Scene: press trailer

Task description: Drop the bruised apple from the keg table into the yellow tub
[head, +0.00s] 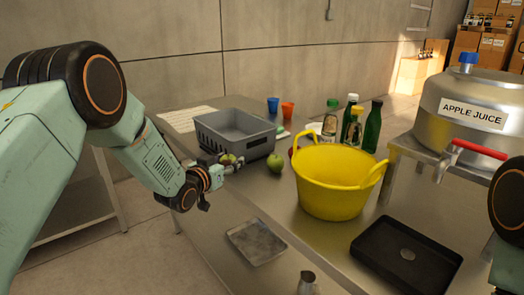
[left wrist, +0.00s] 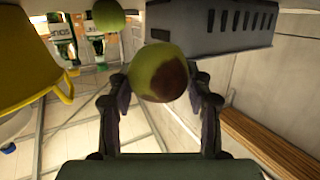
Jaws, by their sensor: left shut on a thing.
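The bruised apple (left wrist: 155,75), green with a dark brown patch, is between the fingers of my left gripper (left wrist: 160,100) in the left wrist view. In the head view my left gripper (head: 226,168) is shut on this apple (head: 228,159), at the front corner of the grey crate. The yellow tub (head: 338,190) stands on the metal table, to the right of the gripper. It also shows at the left of the left wrist view (left wrist: 25,60).
A green apple (head: 275,162) lies between the grey crate (head: 237,133) and the tub. Bottles (head: 373,127) stand behind the tub. The juice keg (head: 470,108) stands at right.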

